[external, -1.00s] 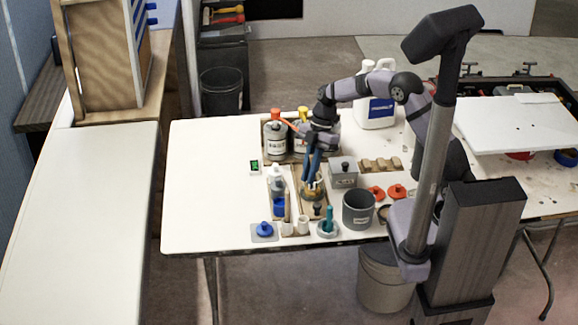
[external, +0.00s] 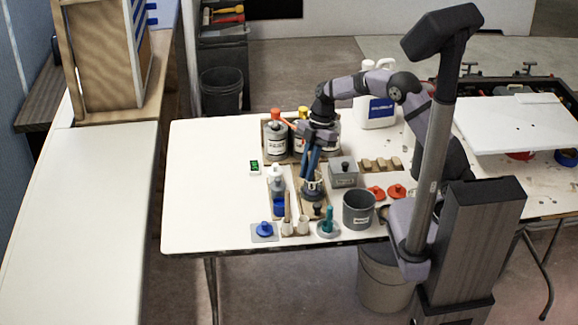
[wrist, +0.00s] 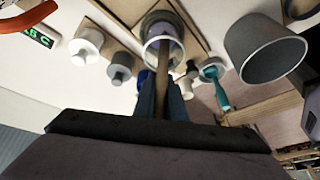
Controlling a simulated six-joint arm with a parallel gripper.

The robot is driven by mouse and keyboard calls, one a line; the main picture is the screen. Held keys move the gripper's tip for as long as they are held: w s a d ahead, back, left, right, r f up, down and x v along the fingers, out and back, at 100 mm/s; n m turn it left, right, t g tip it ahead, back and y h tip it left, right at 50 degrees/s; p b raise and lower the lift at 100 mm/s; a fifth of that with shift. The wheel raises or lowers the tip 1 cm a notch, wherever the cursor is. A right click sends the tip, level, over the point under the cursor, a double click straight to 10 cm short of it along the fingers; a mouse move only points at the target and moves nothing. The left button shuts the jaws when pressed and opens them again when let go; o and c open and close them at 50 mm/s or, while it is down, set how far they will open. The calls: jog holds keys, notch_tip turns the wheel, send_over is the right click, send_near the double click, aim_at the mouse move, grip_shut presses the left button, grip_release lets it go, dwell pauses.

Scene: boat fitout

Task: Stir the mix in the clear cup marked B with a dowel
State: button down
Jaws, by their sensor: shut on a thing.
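My gripper (external: 312,168) points down over a small cup (external: 313,187) near the middle of the table. In the wrist view its blue fingers (wrist: 163,88) are shut on a brown wooden dowel (wrist: 167,62). The dowel's far end reaches inside the rim of the cup (wrist: 150,44). The cup looks pale and see-through, and stands in or on a darker round holder. I cannot read a letter on it, and the mix inside is mostly hidden.
A grey bucket (external: 358,210) stands to the right of the cup, with a teal-handled tool (external: 328,222) in front. A grey box (external: 343,172) and orange lids (external: 396,191) lie to the right. Labelled bottles (external: 275,140) stand behind.

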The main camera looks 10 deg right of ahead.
notch_tip(320, 180, up, 8)
jog(key=a+p, duration=0.1)
jog(key=p, duration=0.4)
jog(key=shift+f, duration=0.15)
dwell(0.3)
dwell(0.6)
notch_tip(320, 180, up, 4)
jog(key=p, duration=0.2)
jog(key=shift+p, duration=0.4)
